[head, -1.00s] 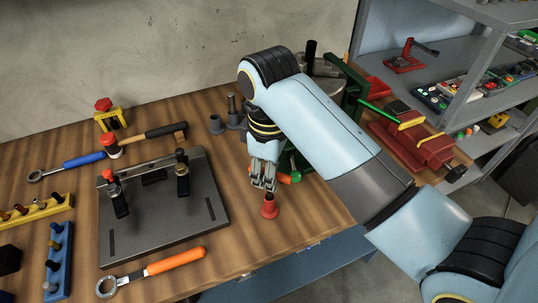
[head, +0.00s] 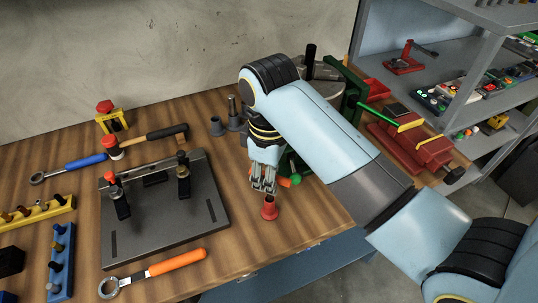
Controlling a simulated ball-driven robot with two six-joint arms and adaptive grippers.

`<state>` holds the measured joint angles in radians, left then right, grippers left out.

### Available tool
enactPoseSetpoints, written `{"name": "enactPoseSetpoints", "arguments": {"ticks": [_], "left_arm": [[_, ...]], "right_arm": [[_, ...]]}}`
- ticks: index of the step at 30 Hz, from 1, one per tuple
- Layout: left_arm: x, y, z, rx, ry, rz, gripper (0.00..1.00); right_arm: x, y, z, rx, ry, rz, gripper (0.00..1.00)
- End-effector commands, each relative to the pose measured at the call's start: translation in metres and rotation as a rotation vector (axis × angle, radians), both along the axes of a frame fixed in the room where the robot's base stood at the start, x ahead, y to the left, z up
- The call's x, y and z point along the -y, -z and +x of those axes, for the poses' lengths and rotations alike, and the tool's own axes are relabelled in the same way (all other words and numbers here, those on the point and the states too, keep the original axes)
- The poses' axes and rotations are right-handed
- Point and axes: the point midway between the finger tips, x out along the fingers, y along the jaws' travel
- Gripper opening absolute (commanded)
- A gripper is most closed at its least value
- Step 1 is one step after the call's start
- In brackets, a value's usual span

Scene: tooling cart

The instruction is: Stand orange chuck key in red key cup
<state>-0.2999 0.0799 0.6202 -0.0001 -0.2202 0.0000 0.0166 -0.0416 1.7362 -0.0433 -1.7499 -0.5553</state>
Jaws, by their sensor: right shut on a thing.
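The red key cup (head: 269,210) stands on the wooden bench near its front right edge. My right gripper (head: 264,187) points down just above the cup and is shut on the orange chuck key. A small orange piece, which looks like part of the chuck key (head: 284,181), shows to the right of the fingers. The rest of the key is hidden by the fingers or too small to make out. I cannot tell whether its lower end is inside the cup. My left gripper is not in view.
A dark fixture plate (head: 158,225) lies left of the cup, with an orange-handled wrench (head: 178,262) in front of it. Grey conical pieces (head: 234,118) stand behind my gripper. A green-framed machine (head: 350,95) and a red vise (head: 425,145) are to the right.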

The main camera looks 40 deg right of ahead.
Motion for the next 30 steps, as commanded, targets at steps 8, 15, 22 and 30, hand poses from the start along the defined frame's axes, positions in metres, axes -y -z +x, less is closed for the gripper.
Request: {"name": "enactPoseSetpoints", "arguments": {"ticks": [8, 15, 22, 30], "left_arm": [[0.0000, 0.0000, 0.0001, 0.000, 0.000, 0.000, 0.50], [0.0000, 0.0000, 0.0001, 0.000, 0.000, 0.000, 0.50], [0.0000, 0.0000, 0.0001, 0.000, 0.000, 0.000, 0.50], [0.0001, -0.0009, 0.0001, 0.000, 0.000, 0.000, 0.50]], "right_arm": [[0.0001, -0.0002, 0.0001, 0.000, 0.000, 0.000, 0.32], [0.0001, -0.0002, 0.0001, 0.000, 0.000, 0.000, 0.44], [-0.0001, -0.0001, -0.0001, 0.000, 0.000, 0.000, 0.63], [-0.0001, -0.0021, 0.0001, 0.000, 0.000, 0.000, 0.63]]}}
